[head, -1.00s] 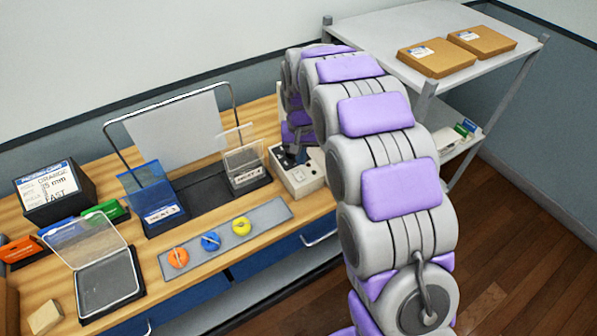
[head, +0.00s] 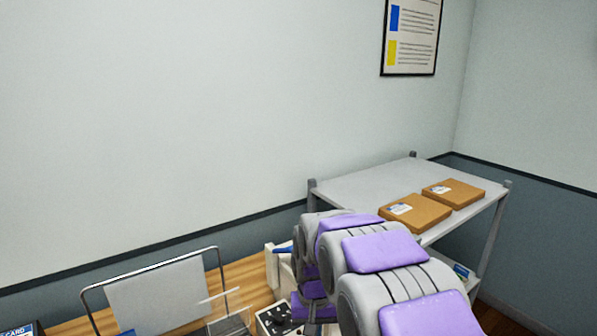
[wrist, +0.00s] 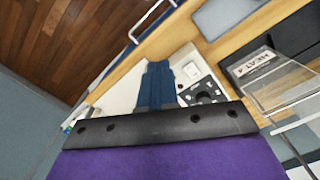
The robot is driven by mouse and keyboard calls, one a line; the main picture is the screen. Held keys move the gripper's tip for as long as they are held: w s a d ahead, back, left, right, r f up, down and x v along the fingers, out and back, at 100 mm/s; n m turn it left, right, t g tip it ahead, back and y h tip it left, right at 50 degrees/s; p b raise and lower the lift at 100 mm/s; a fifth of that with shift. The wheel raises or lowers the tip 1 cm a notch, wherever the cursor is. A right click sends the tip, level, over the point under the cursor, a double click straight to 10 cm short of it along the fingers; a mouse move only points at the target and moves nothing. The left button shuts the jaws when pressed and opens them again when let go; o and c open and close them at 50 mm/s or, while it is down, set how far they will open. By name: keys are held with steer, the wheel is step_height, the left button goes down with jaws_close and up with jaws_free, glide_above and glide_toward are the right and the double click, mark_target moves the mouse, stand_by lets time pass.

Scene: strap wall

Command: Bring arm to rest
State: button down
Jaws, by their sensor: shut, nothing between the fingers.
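My gripper (wrist: 157,68) shows in the wrist view as two dark blue fingers close together, with nothing between them. It points over a white device (wrist: 206,88) with a dark panel on the wooden bench; I cannot tell the gap between them. In the head view my arm reaches from the lower right toward the same white device (head: 270,321).
A clear-lidded bin labelled HEAT (wrist: 255,66) stands beside the device. In the head view, a wire frame with a pale sheet (head: 155,295) stands at left. A grey shelf (head: 350,185) with two brown boxes stands behind my arm. A drawer handle (wrist: 150,18) fronts the bench.

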steer(key=s+d+r, duration=0.1)
steer(key=s+d, duration=0.2)
steer(key=s, duration=0.8)
steer(key=s+d+r+g, duration=0.1)
steer(key=s+d, duration=0.3)
steer(key=s, duration=0.7)
steer(key=s+d+r, duration=0.1)
steer(key=s+d, duration=0.3)
steer(key=s, duration=0.6)
steer(key=shift+s+r+m, duration=0.2)
steer(key=shift+s+m, duration=0.1)
steer(key=shift+s, duration=0.1)
steer(key=shift+a, duration=0.1)
